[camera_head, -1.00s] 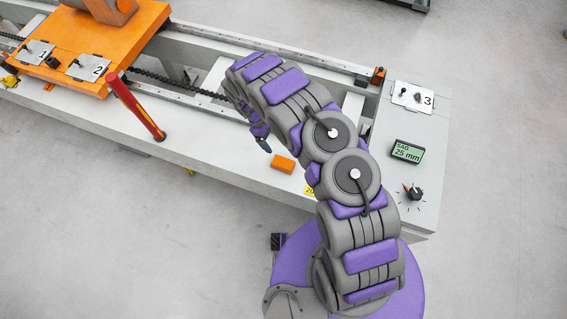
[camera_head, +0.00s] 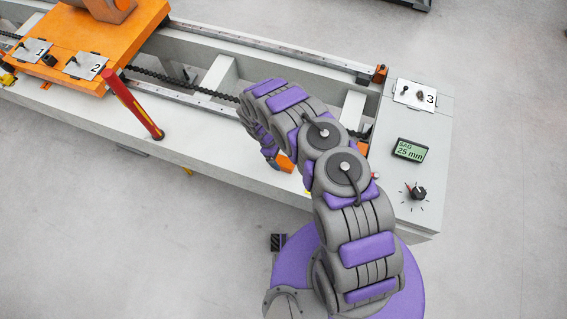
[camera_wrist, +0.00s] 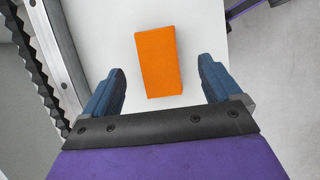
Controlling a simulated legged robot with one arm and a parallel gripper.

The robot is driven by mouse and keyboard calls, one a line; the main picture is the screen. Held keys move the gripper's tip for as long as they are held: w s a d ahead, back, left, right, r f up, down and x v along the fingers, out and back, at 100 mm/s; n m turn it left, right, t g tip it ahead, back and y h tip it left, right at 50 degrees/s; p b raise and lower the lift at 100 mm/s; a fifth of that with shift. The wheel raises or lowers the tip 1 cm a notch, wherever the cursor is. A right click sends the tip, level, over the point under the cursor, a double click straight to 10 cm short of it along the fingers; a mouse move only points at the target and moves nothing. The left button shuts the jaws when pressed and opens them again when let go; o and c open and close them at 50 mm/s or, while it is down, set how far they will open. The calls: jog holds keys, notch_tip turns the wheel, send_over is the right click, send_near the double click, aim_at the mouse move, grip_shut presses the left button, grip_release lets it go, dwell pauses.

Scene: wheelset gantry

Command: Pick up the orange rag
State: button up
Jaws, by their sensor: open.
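The orange rag (camera_wrist: 159,62) is a folded, block-like piece lying on the pale top of the gantry bench. In the wrist view it lies ahead of and between the two blue fingers of my gripper (camera_wrist: 164,88), with a gap on each side. My gripper is open and empty. In the head view only part of the rag (camera_head: 286,163) shows, the rest hidden behind my arm. My gripper (camera_head: 273,162) is close to the rag's left side there, its fingers mostly hidden.
A red and yellow handle (camera_head: 133,104) stands up from the bench to the left. An orange carriage (camera_head: 97,45) sits on the rails at the far left. A chain (camera_wrist: 38,55) runs left of the rag. A panel with a dial (camera_head: 415,192) and display (camera_head: 409,150) is at the right.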

aim_at(283, 161)
jog(key=b+x, duration=0.1)
jog(key=x, duration=0.4)
jog(key=shift+w+a+f+b, duration=0.15)
jog(key=shift+w+f+b, duration=0.1)
jog(key=shift+b, duration=0.1)
jog(key=shift+r, duration=0.1)
jog(key=c, duration=1.1)
jog(key=shift+o, duration=0.2)
jog(key=shift+r, duration=0.1)
notch_tip(283, 161, up, 10)
jog(key=shift+f+p, duration=0.1)
jog(key=shift+p, duration=1.15)
